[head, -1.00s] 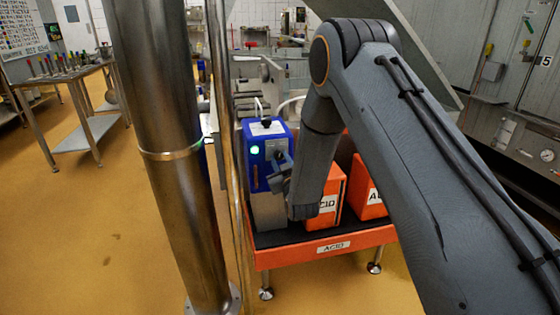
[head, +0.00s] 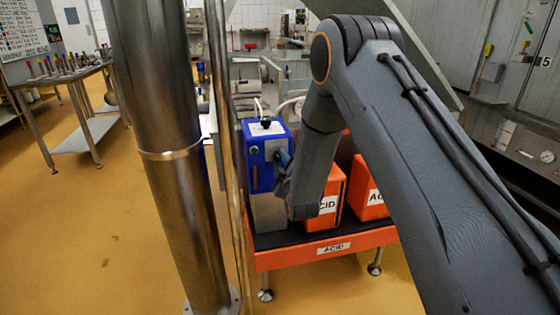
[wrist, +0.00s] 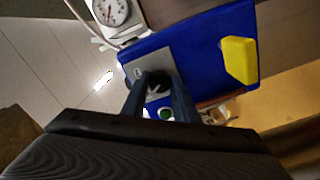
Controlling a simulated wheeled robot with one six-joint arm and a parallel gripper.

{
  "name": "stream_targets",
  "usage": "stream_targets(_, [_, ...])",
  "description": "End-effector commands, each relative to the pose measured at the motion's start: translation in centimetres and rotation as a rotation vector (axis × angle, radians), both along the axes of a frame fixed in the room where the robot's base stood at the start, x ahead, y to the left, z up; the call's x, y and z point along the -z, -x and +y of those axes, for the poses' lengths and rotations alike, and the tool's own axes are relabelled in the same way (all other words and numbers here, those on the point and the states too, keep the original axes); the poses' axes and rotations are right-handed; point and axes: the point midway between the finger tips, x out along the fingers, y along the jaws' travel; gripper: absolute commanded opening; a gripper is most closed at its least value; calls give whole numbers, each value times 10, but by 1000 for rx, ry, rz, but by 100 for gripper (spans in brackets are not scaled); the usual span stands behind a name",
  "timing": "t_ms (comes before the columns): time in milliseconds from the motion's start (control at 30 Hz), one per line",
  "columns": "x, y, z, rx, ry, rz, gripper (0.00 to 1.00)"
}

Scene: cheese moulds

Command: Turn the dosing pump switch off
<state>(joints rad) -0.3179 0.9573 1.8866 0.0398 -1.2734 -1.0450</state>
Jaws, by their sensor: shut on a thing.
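The dosing pump (head: 258,174) is a blue box with a grey lower part, standing on a cart at the centre of the head view. Its blue front (wrist: 205,50) fills much of the wrist view. My gripper (wrist: 159,92) is shut on the dark switch knob (wrist: 157,80), which sits on a grey plate on the pump. The round indicator lamp (head: 254,150) on the pump is dark in the head view; it also shows as a green disc in the wrist view (wrist: 166,114). In the head view my gripper (head: 281,165) partly hides the switch plate.
Orange acid containers (head: 330,193) stand right of the pump on the orange-edged cart (head: 295,256). A steel column (head: 172,165) stands close at left. A pressure gauge (wrist: 111,11) shows above the pump in the wrist view. The yellow floor (head: 75,230) at left is clear.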

Motion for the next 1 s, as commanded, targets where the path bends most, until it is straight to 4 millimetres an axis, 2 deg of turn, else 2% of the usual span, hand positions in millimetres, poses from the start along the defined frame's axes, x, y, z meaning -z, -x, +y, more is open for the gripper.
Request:
stream_targets(567, [0,0,0,-1,29,-7,4])
stream_targets(600, [0,0,0,-1,29,-7,33])
stream_targets(667, [0,0,0,-1,29,-7,43])
stream_targets(1000, [0,2,-1,-1,28,-7,44])
